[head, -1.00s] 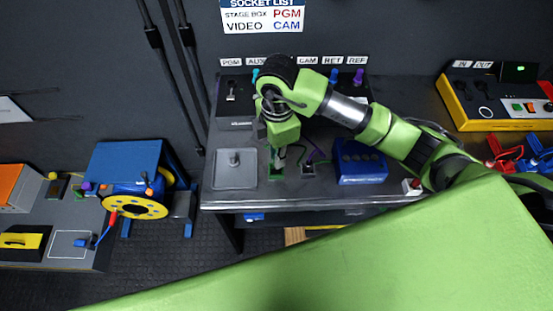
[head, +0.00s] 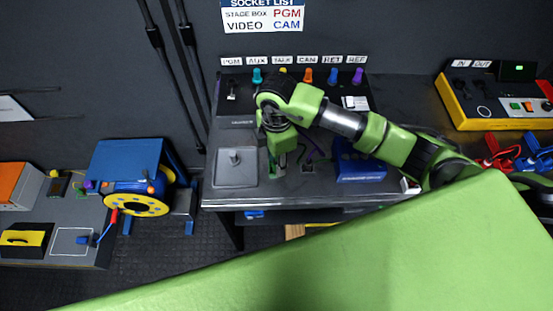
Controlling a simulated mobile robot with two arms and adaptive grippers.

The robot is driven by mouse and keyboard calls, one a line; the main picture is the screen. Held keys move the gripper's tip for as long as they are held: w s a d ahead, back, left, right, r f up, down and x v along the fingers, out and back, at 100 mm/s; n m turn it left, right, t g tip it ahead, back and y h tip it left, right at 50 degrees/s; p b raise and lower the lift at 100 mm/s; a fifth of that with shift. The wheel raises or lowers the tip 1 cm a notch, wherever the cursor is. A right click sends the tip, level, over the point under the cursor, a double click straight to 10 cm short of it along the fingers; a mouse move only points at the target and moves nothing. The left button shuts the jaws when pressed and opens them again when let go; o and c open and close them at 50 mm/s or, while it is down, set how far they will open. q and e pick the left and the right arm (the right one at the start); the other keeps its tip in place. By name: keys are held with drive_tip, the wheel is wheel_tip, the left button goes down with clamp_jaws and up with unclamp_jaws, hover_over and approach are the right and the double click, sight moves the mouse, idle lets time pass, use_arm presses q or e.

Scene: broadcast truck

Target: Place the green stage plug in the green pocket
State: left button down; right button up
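My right gripper (head: 279,163) points down over the front middle of the grey bench. Its fingers are small and dark here, and I cannot tell whether they are open or shut. The green pocket (head: 276,172) shows as a small green patch at the bench top, right under the fingertips and partly covered by them. I cannot make out the green stage plug apart from the green gripper and pocket; it may be hidden at the fingertips. My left gripper is not in view.
A grey square plate (head: 236,167) lies left of the pocket. A dark pocket with a purple cable (head: 315,148) and a blue box (head: 358,165) are on the right. A socket panel (head: 238,110) with coloured plugs stands behind. A cable reel (head: 137,203) stands left.

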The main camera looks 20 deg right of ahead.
drive_tip(key=shift+r, duration=0.25)
wheel_tip(320, 180, up, 12)
drive_tip(key=b, duration=0.1)
